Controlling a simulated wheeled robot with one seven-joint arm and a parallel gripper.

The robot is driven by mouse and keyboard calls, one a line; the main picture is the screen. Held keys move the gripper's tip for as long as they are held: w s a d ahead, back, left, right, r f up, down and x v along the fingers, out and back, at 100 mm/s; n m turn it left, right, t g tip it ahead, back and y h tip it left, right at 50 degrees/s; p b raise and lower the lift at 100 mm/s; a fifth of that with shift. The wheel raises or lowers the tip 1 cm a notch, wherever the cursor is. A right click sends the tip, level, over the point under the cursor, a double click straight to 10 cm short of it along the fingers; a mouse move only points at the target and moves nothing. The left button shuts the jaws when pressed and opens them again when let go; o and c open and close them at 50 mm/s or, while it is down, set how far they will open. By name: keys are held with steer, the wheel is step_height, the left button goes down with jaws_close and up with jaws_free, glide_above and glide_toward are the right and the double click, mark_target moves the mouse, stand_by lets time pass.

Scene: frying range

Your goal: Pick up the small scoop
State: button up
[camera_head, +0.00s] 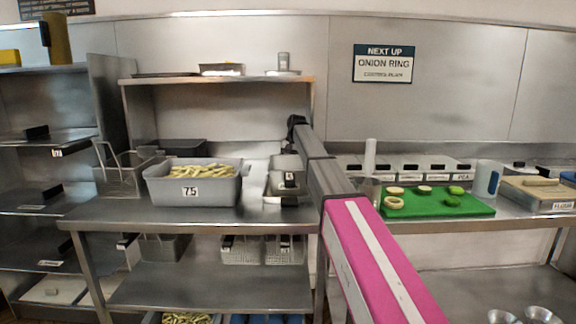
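I cannot single out the small scoop with certainty. An upright white handle (370,156) with a grey metal part (370,187) below it stands at the left end of the green board, just right of my arm, and may be a scoop. Steel containers (283,180) with dark labels or handles sit on the counter left of my arm; their details are too small to read. My arm reaches forward from the lower right, and its dark far end (296,122) is above and behind these containers. The fingertips are not distinguishable, and nothing held can be made out.
A grey tub (196,187) marked 75 holds fries, beside a wire basket (122,170). The green board (436,204) carries onion and green slices. A white-blue jug (487,179) and a box (540,193) stand right. An upper shelf (218,80) overhangs the left counter.

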steer(key=shift+a+f, duration=0.1)
steer(key=shift+f, duration=0.35)
jaws_close()
steer(key=shift+r, duration=0.15)
